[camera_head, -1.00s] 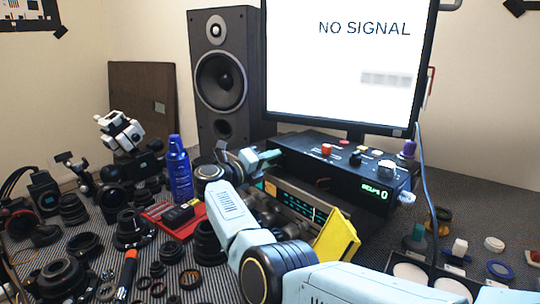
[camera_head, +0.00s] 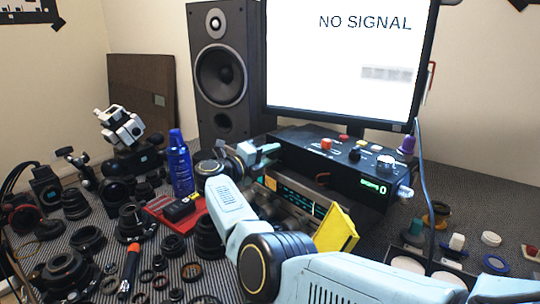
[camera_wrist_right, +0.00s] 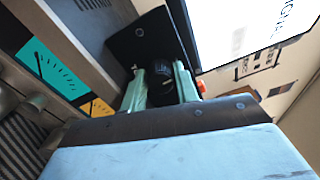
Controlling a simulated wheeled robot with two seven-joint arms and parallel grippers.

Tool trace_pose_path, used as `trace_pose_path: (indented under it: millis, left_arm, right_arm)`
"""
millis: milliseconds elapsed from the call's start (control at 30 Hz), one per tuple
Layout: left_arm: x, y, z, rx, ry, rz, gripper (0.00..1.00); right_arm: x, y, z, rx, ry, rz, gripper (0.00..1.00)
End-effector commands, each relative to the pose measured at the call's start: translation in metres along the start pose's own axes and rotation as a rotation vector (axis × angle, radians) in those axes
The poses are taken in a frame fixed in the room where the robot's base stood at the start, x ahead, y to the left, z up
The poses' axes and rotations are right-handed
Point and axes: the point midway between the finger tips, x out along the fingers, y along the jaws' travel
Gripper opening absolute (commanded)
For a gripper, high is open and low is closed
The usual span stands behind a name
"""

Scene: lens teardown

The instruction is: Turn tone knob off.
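The black control box (camera_head: 350,172) stands under the monitor, with a red knob (camera_head: 326,144), a black knob (camera_head: 355,154) and a white knob (camera_head: 385,162) on top. Its green display ends in 0. My right gripper (camera_head: 265,151) is at the box's left end. In the right wrist view its green fingers (camera_wrist_right: 161,80) stand on both sides of a black knob (camera_wrist_right: 160,88). Whether both fingers touch it is unclear. An orange-red knob (camera_wrist_right: 201,87) is just right of the fingers. I cannot read which knob is tone. My left gripper is not in view.
A tall speaker (camera_head: 222,75) and a blue bottle (camera_head: 180,165) stand left of the box. The monitor (camera_head: 350,55) is close behind it. Lens parts crowd the left of the table. A blue cable (camera_head: 425,190) hangs at right.

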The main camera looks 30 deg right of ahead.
Motion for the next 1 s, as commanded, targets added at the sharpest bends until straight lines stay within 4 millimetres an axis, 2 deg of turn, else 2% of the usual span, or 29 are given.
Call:
trace_pose_path:
  millis: [33, 133, 433, 567, 1000]
  left_arm:
    - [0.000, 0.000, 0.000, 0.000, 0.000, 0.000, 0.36]
    - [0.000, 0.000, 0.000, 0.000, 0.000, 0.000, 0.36]
    - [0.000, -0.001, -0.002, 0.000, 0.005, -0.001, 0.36]
    - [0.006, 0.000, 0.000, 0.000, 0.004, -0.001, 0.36]
    - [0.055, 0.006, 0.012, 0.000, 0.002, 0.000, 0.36]
  right_arm:
    - [0.000, 0.001, 0.000, 0.000, 0.000, 0.001, 0.37]
    - [0.000, 0.000, 0.000, 0.000, 0.000, 0.001, 0.49]
    - [0.000, 0.001, 0.000, 0.013, -0.001, 0.001, 0.49]
    - [0.000, 0.002, -0.001, 0.087, -0.001, -0.001, 0.49]
    - [0.001, 0.004, -0.002, 0.721, -0.003, -0.004, 0.49]
